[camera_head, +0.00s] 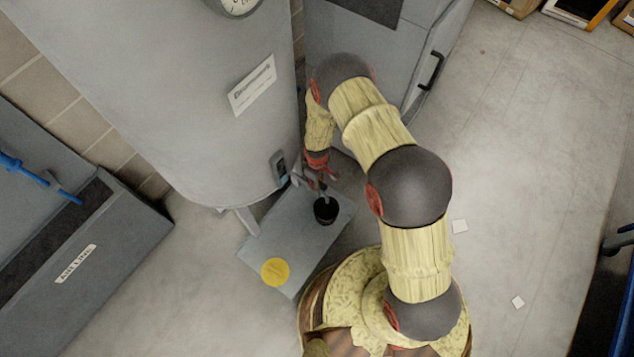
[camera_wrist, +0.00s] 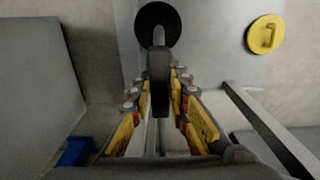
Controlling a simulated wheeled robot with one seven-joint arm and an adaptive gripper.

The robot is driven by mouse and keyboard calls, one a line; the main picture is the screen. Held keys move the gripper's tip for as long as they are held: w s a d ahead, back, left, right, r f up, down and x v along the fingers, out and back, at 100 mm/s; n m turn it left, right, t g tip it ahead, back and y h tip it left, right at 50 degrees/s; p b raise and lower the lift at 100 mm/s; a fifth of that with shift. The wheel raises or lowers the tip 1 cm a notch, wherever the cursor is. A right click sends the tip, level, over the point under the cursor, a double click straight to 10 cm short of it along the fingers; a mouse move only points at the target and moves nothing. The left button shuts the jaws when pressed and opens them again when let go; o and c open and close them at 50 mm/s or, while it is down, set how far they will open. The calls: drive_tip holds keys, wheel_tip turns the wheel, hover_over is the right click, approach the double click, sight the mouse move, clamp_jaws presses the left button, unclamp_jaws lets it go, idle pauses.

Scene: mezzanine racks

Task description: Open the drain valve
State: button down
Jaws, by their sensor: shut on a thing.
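A large grey tank (camera_head: 190,100) stands at the left of the head view. A small dark fitting (camera_head: 280,168) is on its lower side, and a short spout-like part sits beside it, partly hidden by my gripper (camera_head: 315,178). In the wrist view, my gripper (camera_wrist: 160,82) has its two yellow-and-grey fingers closed about a dark upright lever (camera_wrist: 159,90), which looks like the drain valve's handle. The valve's body is mostly hidden. A round black cup or drain opening (camera_head: 325,210) lies just below the gripper; it also shows beyond the lever in the wrist view (camera_wrist: 158,18).
A grey platform (camera_head: 305,235) under the tank carries a yellow disc (camera_head: 275,271), with a raised handle in the wrist view (camera_wrist: 266,36). A tank leg (camera_head: 247,222) stands close by. A grey labelled bin (camera_head: 85,260) is at left, a grey cabinet (camera_head: 345,40) behind. Floor at right is mostly clear.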

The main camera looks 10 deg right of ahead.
drive_tip(key=c, duration=1.8)
unclamp_jaws()
drive_tip(key=shift+o, duration=0.6)
wheel_tip(320, 180, up, 12)
